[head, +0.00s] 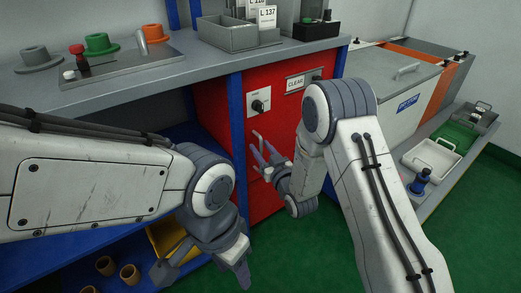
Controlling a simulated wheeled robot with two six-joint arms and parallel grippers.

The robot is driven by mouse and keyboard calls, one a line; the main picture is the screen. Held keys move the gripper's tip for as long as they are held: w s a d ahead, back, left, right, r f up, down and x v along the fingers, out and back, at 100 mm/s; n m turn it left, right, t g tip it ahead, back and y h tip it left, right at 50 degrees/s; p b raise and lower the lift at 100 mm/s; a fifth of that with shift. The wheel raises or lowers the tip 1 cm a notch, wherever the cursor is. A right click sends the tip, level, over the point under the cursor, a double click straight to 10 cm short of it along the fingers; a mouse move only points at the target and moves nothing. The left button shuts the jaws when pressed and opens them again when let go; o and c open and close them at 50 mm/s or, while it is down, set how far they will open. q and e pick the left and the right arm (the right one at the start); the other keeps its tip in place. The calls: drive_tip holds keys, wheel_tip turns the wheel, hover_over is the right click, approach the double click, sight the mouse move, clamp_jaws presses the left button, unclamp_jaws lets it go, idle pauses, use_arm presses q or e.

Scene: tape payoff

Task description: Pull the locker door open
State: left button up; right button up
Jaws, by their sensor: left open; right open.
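The red locker door (285,118) is under the bench, right of a blue post, and looks shut. A pale bar handle (261,140) stands on its front, partly hidden by my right gripper. My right gripper (262,160) is open, with its fingers at the handle's lower part. I cannot tell whether they touch it or surround it. My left gripper (203,275) is open and empty, low in front of the blue shelf, pointing down and away from the door.
A dark knob (258,105) on a white plate and a CLEAR label (296,81) are above the handle. The grey bench top (190,75) overhangs the door. A yellow bin (163,240) is on the lower shelf. Green floor (290,250) is open in front.

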drive_tip(key=shift+w+a, duration=0.15)
drive_tip(key=shift+w, duration=0.1)
clamp_jaws()
idle(1.4)
